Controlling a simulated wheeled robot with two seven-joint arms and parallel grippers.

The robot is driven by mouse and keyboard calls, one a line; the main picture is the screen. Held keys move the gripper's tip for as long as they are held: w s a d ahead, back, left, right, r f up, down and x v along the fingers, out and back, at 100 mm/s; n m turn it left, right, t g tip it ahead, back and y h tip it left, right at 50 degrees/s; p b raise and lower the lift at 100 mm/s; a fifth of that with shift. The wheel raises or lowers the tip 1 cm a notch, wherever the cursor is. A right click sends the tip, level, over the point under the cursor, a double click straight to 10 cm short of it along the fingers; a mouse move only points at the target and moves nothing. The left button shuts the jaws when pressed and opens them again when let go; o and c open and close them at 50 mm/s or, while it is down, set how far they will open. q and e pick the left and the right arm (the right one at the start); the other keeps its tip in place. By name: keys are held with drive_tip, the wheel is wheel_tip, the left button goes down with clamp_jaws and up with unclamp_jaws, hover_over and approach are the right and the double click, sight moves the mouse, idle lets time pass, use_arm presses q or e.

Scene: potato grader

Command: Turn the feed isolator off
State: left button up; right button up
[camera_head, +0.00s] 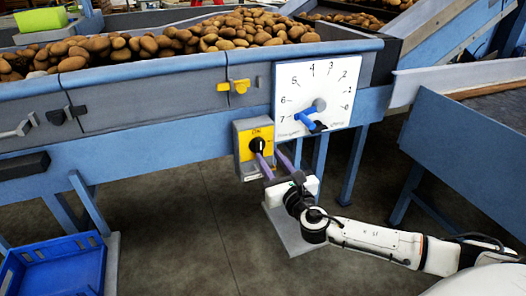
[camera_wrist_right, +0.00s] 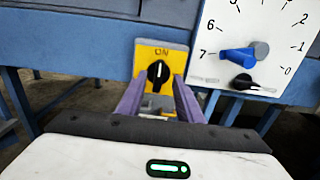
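The feed isolator (camera_head: 243,139) is a yellow plate on a grey box on the machine's blue front rail. Its round black knob (camera_wrist_right: 158,72) has a pale line standing roughly upright towards the word ON above it. My right gripper (camera_head: 268,155) is open, with its two purple fingers pointing at the isolator. In the wrist view the fingers lie left and right of the knob, with a gap between them. I cannot tell whether the tips touch the plate. The knob is not gripped. My left gripper is not in view.
Right of the isolator is a white dial plate (camera_head: 315,84) numbered up to 7, with a blue pointer (camera_head: 305,120) near 7 and a small black knob below. A yellow latch (camera_head: 232,86) sits above. Potatoes (camera_head: 160,42) fill the trough. A blue crate (camera_head: 52,268) stands lower left.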

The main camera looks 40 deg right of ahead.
sight(261, 146)
drive_tip(key=x, duration=0.6)
drive_tip(key=shift+a+b, duration=0.1)
drive_tip(key=shift+b, duration=0.25)
clamp_jaws()
